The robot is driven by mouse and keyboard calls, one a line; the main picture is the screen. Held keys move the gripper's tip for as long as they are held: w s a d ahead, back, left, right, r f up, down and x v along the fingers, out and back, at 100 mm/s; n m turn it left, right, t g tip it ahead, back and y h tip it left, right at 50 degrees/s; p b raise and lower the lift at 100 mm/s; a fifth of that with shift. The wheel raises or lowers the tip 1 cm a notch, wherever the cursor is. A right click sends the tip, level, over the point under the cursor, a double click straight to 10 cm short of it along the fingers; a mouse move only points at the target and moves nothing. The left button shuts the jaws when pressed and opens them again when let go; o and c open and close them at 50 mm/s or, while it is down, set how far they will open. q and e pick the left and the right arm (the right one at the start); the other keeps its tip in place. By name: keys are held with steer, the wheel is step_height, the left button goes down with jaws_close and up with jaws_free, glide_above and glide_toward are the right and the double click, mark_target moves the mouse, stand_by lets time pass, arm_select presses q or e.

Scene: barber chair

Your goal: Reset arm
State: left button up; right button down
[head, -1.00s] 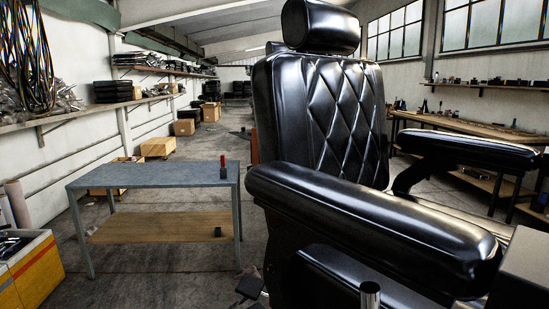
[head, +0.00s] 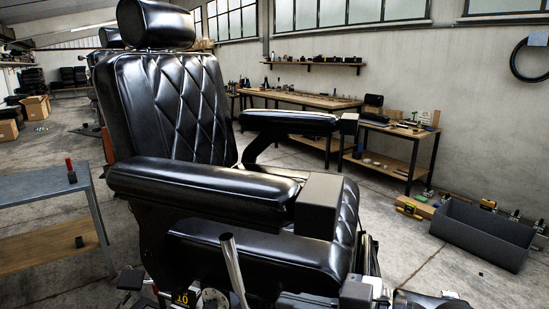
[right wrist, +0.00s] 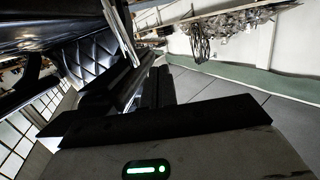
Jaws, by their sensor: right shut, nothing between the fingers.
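My right gripper (right wrist: 159,72) shows in the right wrist view, its dark fingers together and nothing between them. It points toward the top of that view, with the black barber chair (right wrist: 85,55) beyond it to the upper left, tilted in the picture. I cannot tell how far the fingers are from the chair. In the head view the chair (head: 170,95) stands upright at left centre, its near armrest (head: 195,188) toward me. Dark and grey parts show at the bottom edge, but I cannot tell a gripper among them. My left gripper is not in view.
A grey metal table (head: 40,187) stands left of the chair with a small red-topped item (head: 71,171) on it. A metal lever (head: 233,265) rises before the chair. A dark grey bin (head: 484,234) lies on the floor at right. Workbenches (head: 300,101) line the wall.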

steer(key=w+d+f+m+t+h, duration=0.1)
steer(key=d+f+m+t+h, duration=0.15)
steer(key=f, duration=0.45)
steer(key=w+d+f+m+t+h, duration=0.2)
steer(key=f+m+h, duration=0.15)
steer(key=f, duration=0.45)
steer(key=s+d+f+m+h, duration=0.2)
steer(key=s+f, duration=0.3)
steer(key=f, duration=0.3)
steer(key=s+d+f+m+g+h, duration=0.1)
steer(key=s+d+f+m+h, duration=0.1)
steer(key=s+d+f, duration=0.3)
step_height(320, 180, down, 3)
steer(key=shift+s+d+r+h, duration=0.15)
steer(key=shift+s+d+h, duration=0.1)
steer(key=shift+s+h, duration=0.55)
steer(key=shift+w, duration=0.1)
